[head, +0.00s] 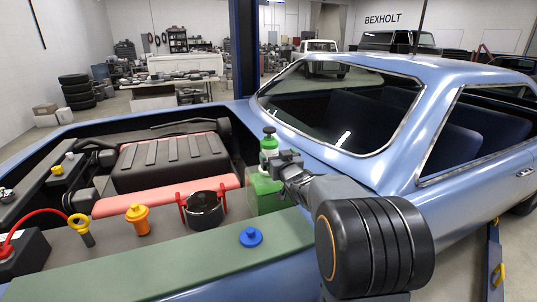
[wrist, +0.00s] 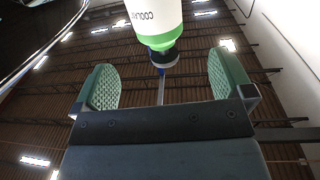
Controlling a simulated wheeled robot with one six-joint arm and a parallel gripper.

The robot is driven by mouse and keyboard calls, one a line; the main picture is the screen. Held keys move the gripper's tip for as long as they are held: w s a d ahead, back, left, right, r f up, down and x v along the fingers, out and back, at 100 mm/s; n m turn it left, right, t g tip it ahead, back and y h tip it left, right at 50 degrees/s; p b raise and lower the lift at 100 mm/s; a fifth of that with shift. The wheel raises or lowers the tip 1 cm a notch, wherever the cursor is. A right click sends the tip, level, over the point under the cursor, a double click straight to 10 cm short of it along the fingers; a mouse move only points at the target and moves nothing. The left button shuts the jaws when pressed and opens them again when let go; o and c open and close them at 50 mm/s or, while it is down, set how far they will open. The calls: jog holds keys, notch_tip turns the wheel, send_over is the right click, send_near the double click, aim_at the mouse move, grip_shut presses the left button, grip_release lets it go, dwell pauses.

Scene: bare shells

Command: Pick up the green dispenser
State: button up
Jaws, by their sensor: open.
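The green dispenser (head: 268,143) stands upright in the engine bay, with a dark cap on top. My gripper (head: 282,160) is right beside it and hides part of its lower side. In the wrist view, a white and green bottle (wrist: 155,22) with lettering and a dark cap comes in from the top edge. It lies in line with the gap between the green pads of my gripper (wrist: 164,80). The pads are wide apart and nothing is between them. A clear gap shows between the bottle and each pad.
A green box (head: 264,196) sits just below the dispenser. A black cup in a red holder (head: 204,210), an orange cap (head: 138,217) and a blue cap (head: 251,237) are nearby. The windshield (head: 345,110) rises behind my arm.

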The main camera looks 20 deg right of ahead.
aim_at(272, 147)
jog(key=shift+w+d+p, duration=0.15)
jog(key=shift+w+p, duration=0.2)
jog(key=shift+w, duration=1.15)
jog(key=shift+w+d+p, duration=0.2)
jog(key=shift+w+p, duration=0.1)
jog(key=shift+w, duration=1.2)
jog(key=shift+w+d+p, duration=0.15)
jog(key=shift+w+p, duration=0.2)
jog(key=shift+w, duration=1.15)
jog(key=shift+c, duration=0.3)
jog(key=c, duration=1.2)
jog(key=shift+c, duration=0.6)
jog(key=shift+r, duration=0.15)
